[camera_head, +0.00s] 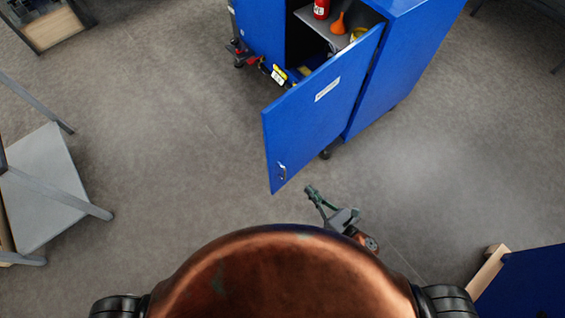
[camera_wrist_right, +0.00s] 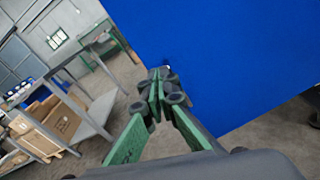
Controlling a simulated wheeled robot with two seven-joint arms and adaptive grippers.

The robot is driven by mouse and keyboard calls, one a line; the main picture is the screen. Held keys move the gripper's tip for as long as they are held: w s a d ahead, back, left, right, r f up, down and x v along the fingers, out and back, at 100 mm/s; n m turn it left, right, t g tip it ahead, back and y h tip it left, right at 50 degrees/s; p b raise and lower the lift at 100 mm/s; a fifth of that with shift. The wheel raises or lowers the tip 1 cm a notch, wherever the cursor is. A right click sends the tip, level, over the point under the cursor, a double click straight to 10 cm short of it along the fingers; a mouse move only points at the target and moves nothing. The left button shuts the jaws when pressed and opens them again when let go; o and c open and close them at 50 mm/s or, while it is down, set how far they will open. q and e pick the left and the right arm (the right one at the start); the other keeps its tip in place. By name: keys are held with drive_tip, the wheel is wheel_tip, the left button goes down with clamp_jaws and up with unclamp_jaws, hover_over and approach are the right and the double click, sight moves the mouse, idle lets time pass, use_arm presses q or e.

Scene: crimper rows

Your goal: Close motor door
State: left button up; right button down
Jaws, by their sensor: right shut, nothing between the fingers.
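The motor door is a blue cabinet door (camera_head: 322,108) that stands open, swung out from the blue cabinet (camera_head: 402,62). It has a white label and a small metal handle (camera_head: 282,171) near its lower free corner. My right gripper (camera_head: 311,191) is just in front of the door's lower edge in the head view, to the right of the handle. In the right wrist view its green fingers (camera_wrist_right: 165,88) are shut and empty, with the blue door face (camera_wrist_right: 225,60) filling the space ahead. I cannot tell whether the fingertips touch it. My left gripper is out of view.
Inside the cabinet a shelf (camera_head: 318,27) holds a red container (camera_head: 321,9) and an orange funnel (camera_head: 339,24). A grey table (camera_head: 45,190) stands at the left. Another blue piece (camera_head: 525,285) is at the lower right. The floor around the door is mostly clear.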

wheel_tip(320, 180, up, 4)
drive_tip(key=a+n+y, duration=0.2)
drive_tip(key=a+n, duration=0.1)
drive_tip(key=n, duration=0.1)
approach(271, 158)
drive_tip(key=x, duration=0.6)
drive_tip(key=shift+w+a, duration=0.3)
drive_tip(key=shift+w, duration=0.05)
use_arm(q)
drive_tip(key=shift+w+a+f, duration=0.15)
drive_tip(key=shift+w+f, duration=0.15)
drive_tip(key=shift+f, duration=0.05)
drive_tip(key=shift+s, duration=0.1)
use_arm(e)
drive_tip(key=shift+w, duration=0.1)
